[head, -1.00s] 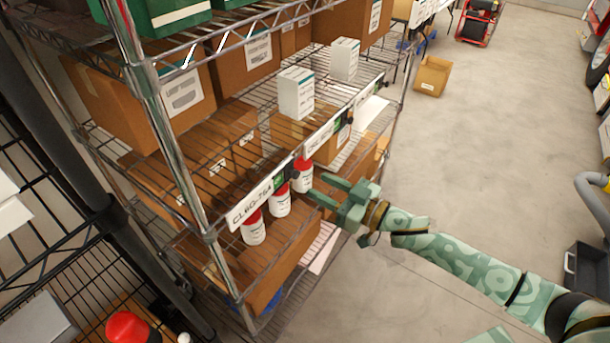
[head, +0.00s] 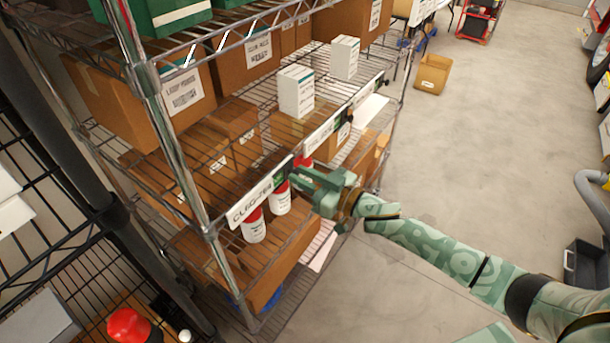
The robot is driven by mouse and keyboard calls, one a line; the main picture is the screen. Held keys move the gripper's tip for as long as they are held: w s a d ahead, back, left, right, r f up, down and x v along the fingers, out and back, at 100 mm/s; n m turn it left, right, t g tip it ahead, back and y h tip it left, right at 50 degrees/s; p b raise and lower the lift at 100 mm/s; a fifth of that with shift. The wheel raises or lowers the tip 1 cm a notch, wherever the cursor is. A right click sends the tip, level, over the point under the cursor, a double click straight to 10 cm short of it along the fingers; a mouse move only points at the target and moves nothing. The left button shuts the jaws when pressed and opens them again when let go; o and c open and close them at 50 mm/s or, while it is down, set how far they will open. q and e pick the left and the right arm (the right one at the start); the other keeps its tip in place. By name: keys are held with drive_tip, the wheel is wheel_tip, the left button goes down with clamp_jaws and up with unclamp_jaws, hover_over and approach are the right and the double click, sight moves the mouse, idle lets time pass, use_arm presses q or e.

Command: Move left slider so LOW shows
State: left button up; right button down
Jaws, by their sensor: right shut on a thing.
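The left slider's label strip (head: 256,200) is white with dark lettering, on the front edge of the middle shelf. My right gripper (head: 297,174) is at that end, reaching in from the right. It is shut on the left slider's small dark knob, which its fingers mostly hide. My left gripper is not in view.
A second label strip (head: 322,132) continues along the shelf edge to the right. White boxes (head: 296,92) stand on the shelf above.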

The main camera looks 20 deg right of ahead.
sight(277, 178)
drive_tip(key=s+a+p, duration=0.1)
drive_tip(key=s+a, duration=0.1)
drive_tip(key=a, duration=0.1)
drive_tip(key=shift+s+r+p, duration=0.1)
drive_tip(key=shift+s+p, duration=0.05)
drive_tip(key=shift+p, duration=0.15)
drive_tip(key=c, duration=1.5)
unclamp_jaws()
drive_tip(key=shift+o, duration=1.1)
drive_tip(key=shift+s+a, duration=0.1)
